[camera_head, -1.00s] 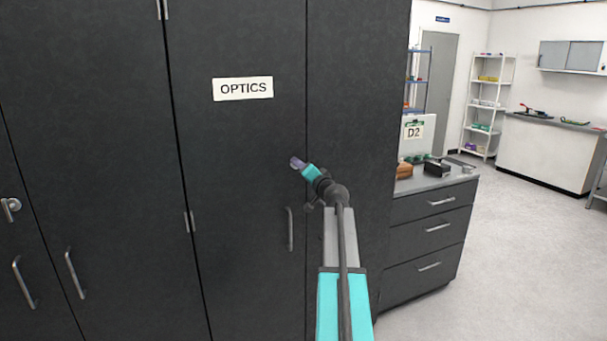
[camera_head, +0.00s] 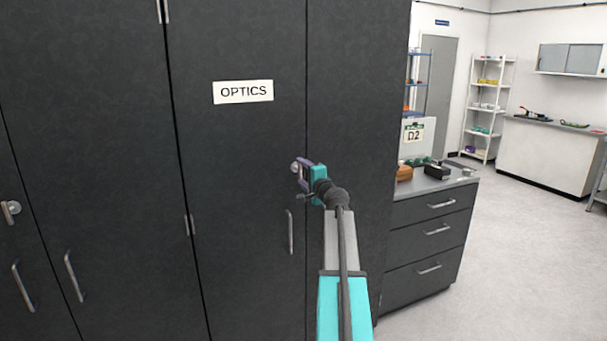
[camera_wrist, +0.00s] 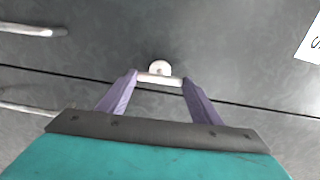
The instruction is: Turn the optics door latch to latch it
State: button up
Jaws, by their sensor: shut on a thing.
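The optics door (camera_head: 240,160) is a dark grey cabinet door with a white OPTICS label (camera_head: 243,92), and it looks shut. Its latch (camera_wrist: 160,76) shows in the wrist view as a round silver hub with a pale bar lying across the picture. My gripper (camera_wrist: 160,80) has its purple fingers on the two ends of that bar, shut on the latch. In the head view my gripper (camera_head: 301,172) is at the door's right edge, above the door handle, and the latch's round hub (camera_head: 295,168) shows just left of the fingers.
A vertical door handle (camera_head: 290,232) stands below my gripper. Another cabinet door with its own latch (camera_head: 10,208) is at the far left. A drawer unit (camera_head: 430,225) with things on top stands to the right, with open floor (camera_head: 500,260) beyond.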

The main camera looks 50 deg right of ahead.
dwell(0.4)
jog(key=o, duration=1.1)
jog(key=shift+c, duration=0.2)
jog(key=b+v, duration=0.2)
jog(key=v, duration=1.2)
jog(key=shift+b, duration=0.35)
jog(key=shift+w, duration=0.1)
